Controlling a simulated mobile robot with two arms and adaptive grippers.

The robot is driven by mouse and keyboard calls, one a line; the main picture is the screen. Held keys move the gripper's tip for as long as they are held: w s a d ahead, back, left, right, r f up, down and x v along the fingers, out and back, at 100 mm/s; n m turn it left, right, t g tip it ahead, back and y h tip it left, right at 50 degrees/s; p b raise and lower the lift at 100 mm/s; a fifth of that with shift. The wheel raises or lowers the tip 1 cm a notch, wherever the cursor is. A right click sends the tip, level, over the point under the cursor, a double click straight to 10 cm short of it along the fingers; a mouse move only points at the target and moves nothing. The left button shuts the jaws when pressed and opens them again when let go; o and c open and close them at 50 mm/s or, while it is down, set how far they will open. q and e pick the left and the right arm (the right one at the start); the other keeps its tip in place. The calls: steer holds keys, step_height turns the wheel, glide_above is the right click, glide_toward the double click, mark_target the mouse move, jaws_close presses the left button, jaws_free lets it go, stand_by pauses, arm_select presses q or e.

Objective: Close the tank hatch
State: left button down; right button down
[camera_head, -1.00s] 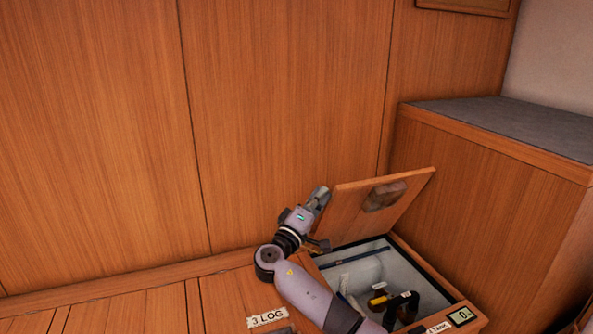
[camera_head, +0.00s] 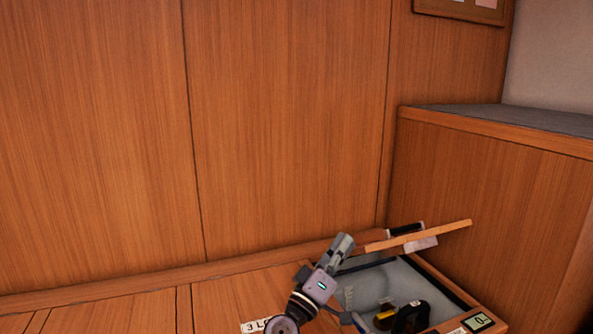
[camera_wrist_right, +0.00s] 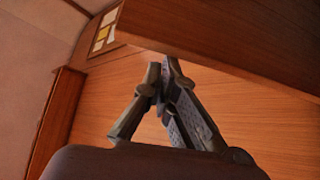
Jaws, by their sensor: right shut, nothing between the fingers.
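The tank hatch (camera_head: 440,231) is a wooden lid, seen nearly edge-on in the head view. It stands partly open, tilted low over the tank opening (camera_head: 375,275), with a grey block on its underside. My right gripper (camera_head: 343,241) is shut and empty, just left of the lid's left end. In the right wrist view the shut fingertips (camera_wrist_right: 166,68) are close below a wooden panel edge (camera_wrist_right: 215,68), probably the lid. I cannot tell whether they touch it. My left gripper is not in view.
Dark bottles (camera_head: 408,316) and a yellow-marked item lie inside the tank. A small display (camera_head: 478,322) is on the front right rim. A wooden box with a grey top (camera_head: 500,120) stands right of the tank. Wood panelling rises behind.

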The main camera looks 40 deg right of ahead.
steer(key=shift+s+f, duration=0.2)
stand_by(0.4)
